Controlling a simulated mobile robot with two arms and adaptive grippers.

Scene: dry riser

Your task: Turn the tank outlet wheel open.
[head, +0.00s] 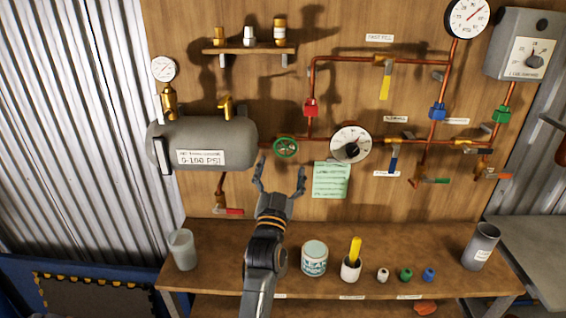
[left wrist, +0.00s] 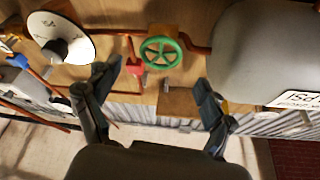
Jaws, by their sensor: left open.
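The tank outlet wheel is a small green handwheel (head: 286,147) on the copper pipe just right of the grey tank (head: 238,133). In the left wrist view the green wheel (left wrist: 160,52) is ahead of and between the spread fingers. My left gripper (head: 280,180) is open and empty, its fingers pointing up toward the wheel from just below it. In the left wrist view a gap shows between the left gripper's fingers (left wrist: 160,88) and the wheel, with no contact visible. My right gripper is in neither view.
A round white gauge (head: 351,144) with a black knob is right of the wheel, and a green note (head: 331,180) hangs below it. A red fitting (head: 311,108) is above. The bench (head: 220,250) below holds a cup, a can and small items.

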